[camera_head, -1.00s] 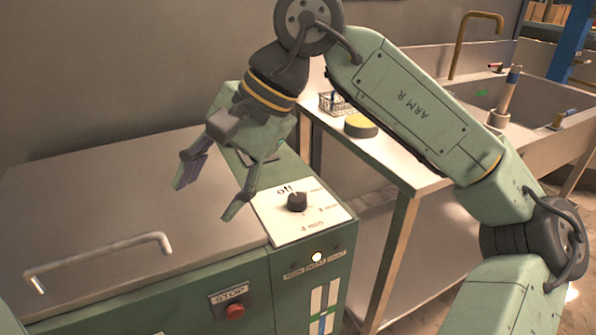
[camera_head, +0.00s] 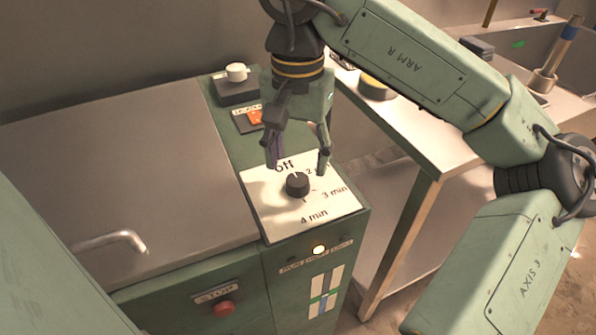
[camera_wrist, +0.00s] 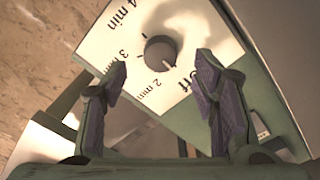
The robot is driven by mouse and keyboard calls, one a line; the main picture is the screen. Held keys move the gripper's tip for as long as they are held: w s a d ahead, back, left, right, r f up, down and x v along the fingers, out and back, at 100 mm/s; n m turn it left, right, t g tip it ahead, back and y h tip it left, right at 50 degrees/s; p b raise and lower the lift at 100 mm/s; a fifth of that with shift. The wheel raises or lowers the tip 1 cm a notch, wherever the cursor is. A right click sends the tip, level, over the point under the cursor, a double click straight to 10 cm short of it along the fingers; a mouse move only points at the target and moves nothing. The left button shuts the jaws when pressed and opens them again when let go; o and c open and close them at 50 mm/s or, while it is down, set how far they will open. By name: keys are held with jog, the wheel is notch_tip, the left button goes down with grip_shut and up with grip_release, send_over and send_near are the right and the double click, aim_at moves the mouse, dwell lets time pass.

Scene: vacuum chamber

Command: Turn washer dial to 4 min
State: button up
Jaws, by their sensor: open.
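The washer dial (camera_head: 297,184) is a dark round knob on a white plate (camera_head: 262,215) marked off, 2, 3 and 4 min. Its pale pointer mark is toward "off". It also shows in the wrist view (camera_wrist: 161,52), beyond the fingertips and between their lines. My gripper (camera_head: 299,166) points down just above and behind the dial, fingers spread and empty. In the wrist view my gripper (camera_wrist: 160,80) has a clear gap between its purple-padded fingers. I see no contact with the dial.
A red stop button (camera_head: 224,308) and a lit lamp (camera_head: 319,250) are on the washer's front. An orange switch (camera_head: 255,117) and a white knob (camera_head: 236,72) sit behind the dial. The lid handle (camera_head: 110,240) is at left; a steel bench (camera_head: 425,150) stands right.

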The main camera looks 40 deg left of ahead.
aim_at(297, 179)
jog(key=shift+f, duration=2.4)
jog(key=c, duration=1.2)
